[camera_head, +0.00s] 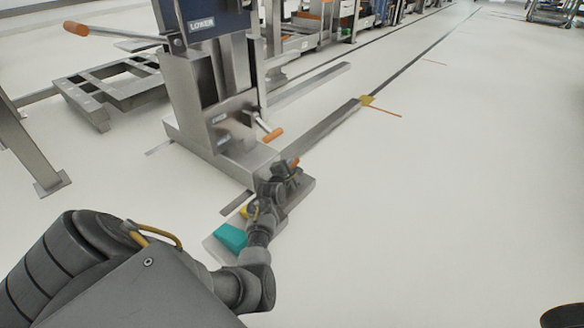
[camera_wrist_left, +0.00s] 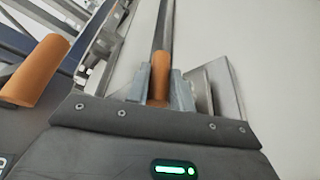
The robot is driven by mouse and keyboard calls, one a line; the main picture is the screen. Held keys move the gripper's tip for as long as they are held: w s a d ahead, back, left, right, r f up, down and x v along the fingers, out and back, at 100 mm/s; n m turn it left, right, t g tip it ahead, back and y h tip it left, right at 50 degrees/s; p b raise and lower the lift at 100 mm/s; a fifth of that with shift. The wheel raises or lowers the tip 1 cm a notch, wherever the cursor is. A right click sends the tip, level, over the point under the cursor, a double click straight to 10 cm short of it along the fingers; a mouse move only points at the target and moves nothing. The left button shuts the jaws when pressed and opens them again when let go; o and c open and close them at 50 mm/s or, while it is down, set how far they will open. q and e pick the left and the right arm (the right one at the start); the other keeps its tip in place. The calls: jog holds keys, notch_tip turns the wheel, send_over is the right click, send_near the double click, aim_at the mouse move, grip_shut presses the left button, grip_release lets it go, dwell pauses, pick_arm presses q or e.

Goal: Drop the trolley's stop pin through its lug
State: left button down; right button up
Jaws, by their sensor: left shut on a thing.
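The trolley (camera_head: 190,92) is a grey steel base and mast with a dark blue box marked LOWER. My left gripper (camera_head: 290,170) is low at the trolley's front right corner, above the floor rail. In the left wrist view, my left gripper (camera_wrist_left: 160,88) is shut on an orange grip (camera_wrist_left: 160,75), which I take to be the stop pin. A bit of orange also shows at the fingertips in the head view. The pin's lower end and the lug are hidden or cannot be made out. My right gripper is out of view.
An orange-tipped lever (camera_head: 272,135) sticks out from the trolley close to my left gripper; a large orange grip (camera_wrist_left: 38,72) shows in the left wrist view. A steel rail (camera_head: 325,125) runs along the floor. A teal block (camera_head: 231,237) lies by my left forearm.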

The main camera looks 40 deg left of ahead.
pick_arm(q)
jog(key=shift+f+b, duration=0.4)
jog(key=shift+f, duration=0.35)
jog(key=c, duration=1.1)
grip_release()
jog(key=shift+c, duration=0.2)
jog(key=shift+r, duration=0.1)
jog(key=shift+r+p, duration=1.7)
jog(key=shift+p, duration=0.55)
jog(key=shift+d, duration=0.15)
